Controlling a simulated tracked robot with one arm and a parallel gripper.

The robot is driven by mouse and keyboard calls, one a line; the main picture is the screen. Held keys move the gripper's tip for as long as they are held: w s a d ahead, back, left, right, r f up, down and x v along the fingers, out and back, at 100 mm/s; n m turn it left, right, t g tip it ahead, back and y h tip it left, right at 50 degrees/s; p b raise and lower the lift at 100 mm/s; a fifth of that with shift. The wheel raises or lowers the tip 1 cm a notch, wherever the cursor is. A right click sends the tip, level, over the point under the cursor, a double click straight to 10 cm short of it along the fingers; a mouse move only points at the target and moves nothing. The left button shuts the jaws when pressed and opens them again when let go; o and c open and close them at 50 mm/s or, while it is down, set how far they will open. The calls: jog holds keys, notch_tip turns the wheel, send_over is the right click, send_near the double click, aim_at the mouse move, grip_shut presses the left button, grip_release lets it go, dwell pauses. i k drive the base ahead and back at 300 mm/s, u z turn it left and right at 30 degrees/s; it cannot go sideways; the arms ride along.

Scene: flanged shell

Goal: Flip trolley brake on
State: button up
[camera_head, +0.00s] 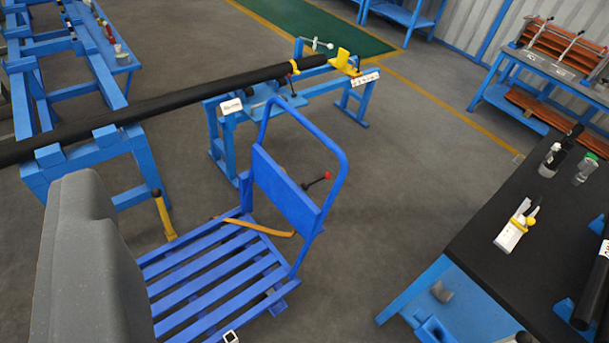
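A blue trolley (220,268) with a slatted deck stands in the lower middle. Its push handle (338,165) and solid panel (284,188) rise at the far right end of the deck. A short dark lever with a red knob (327,176) sticks out to the right beside the panel. A yellow lever with a black knob (164,216) stands upright at the deck's far left corner. I cannot tell from the picture which lever is the brake. A large grey body hides the deck's left part. My gripper's fingers are not visible.
A long black pipe (190,95) lies across blue stands (90,157) behind the trolley. A black-topped workbench (480,235) with small tools stands at the right. Grey floor (405,155) is clear between trolley and bench.

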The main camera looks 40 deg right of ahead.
aim_at(327, 175)
jog(key=u, duration=0.1)
jog(key=k, duration=1.6)
jog(key=z, duration=0.9)
jog(key=i, duration=1)
jog(key=u, duration=0.4)
jog(key=i, duration=1.9)
jog(key=z, duration=0.6)
